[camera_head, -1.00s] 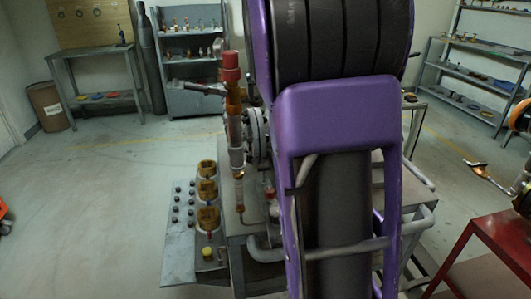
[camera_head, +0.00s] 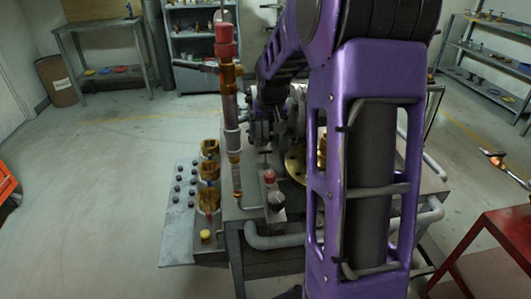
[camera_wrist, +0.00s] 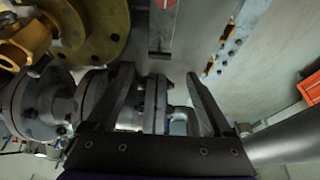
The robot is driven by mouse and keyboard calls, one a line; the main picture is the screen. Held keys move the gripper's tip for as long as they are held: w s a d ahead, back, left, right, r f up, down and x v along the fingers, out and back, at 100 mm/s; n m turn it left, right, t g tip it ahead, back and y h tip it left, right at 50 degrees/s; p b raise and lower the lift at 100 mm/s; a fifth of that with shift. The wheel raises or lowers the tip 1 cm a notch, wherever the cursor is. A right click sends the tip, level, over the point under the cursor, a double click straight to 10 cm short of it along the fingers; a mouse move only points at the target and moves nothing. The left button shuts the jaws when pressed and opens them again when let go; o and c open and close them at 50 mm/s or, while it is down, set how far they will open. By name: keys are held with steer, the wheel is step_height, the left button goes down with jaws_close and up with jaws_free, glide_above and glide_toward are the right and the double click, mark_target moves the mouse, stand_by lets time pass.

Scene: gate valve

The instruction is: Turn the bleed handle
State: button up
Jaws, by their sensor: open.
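My gripper (camera_head: 268,138) is over the workbench, just right of the vertical pipe, partly hidden by my own arm. In the wrist view my gripper (camera_wrist: 158,72) is open, its dark fingers apart. Grey flanged piping (camera_wrist: 60,105) runs beside and behind the fingers; contact cannot be told. A yellow-brass flange (camera_wrist: 95,25) is at the upper left. The vertical pipe has a red top (camera_head: 225,40) and a dark side lever (camera_head: 185,64). A grey block with a red knob (camera_head: 270,176) stands in front of my gripper. I cannot tell which part is the bleed handle.
A grey tube rail (camera_head: 275,241) runs along the bench front. A red table (camera_head: 500,225) is at the right.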

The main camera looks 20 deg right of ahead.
mark_target(266, 150)
steer(key=b+x, duration=0.1)
steer(key=x, duration=0.9)
steer(key=shift+w, duration=0.1)
jaws_close()
